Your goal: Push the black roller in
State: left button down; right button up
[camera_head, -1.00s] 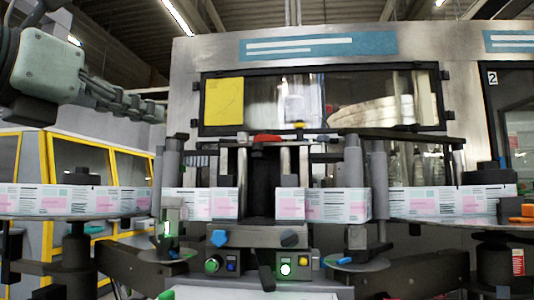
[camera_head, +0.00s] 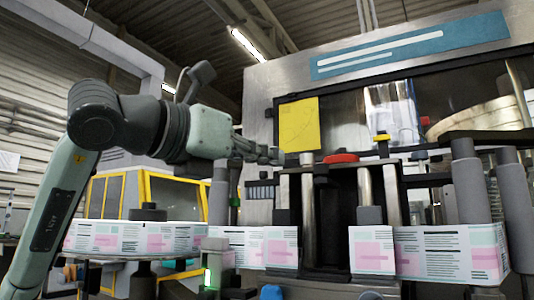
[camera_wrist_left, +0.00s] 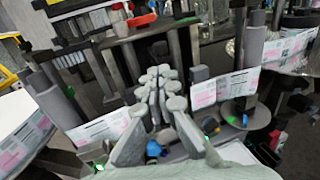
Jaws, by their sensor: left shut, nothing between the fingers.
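My left gripper (camera_head: 275,155) is shut and empty, in front of the labeller's upper left part, near the yellow sheet on its window. In the left wrist view its fingers (camera_wrist_left: 160,88) are together over the middle of the machine. A grey one (camera_wrist_left: 252,60) shows in the left wrist view. I cannot tell which is the black roller of the task. I see no finger clearly touching a roller. My right gripper is not in view.
The printed label web (camera_head: 450,255) runs across the machine's front. A yellow-framed machine (camera_head: 120,200) stands behind at the left. A blue knob (camera_head: 271,292) is low in front.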

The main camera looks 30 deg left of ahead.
aim_at(317, 172)
pick_arm(q)
jog(key=p+x, duration=0.2)
jog(key=x, duration=0.7)
jog(key=shift+w+d, duration=0.15)
jog(key=shift+w, duration=0.15)
jog(key=shift+w+d, duration=0.1)
jog(key=shift+w, duration=0.25)
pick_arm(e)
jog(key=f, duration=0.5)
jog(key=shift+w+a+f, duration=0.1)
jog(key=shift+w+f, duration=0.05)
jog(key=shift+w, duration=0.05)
pick_arm(q)
jog(key=w+b, duration=0.1)
jog(key=w, duration=0.5)
jog(key=shift+w+d, duration=0.1)
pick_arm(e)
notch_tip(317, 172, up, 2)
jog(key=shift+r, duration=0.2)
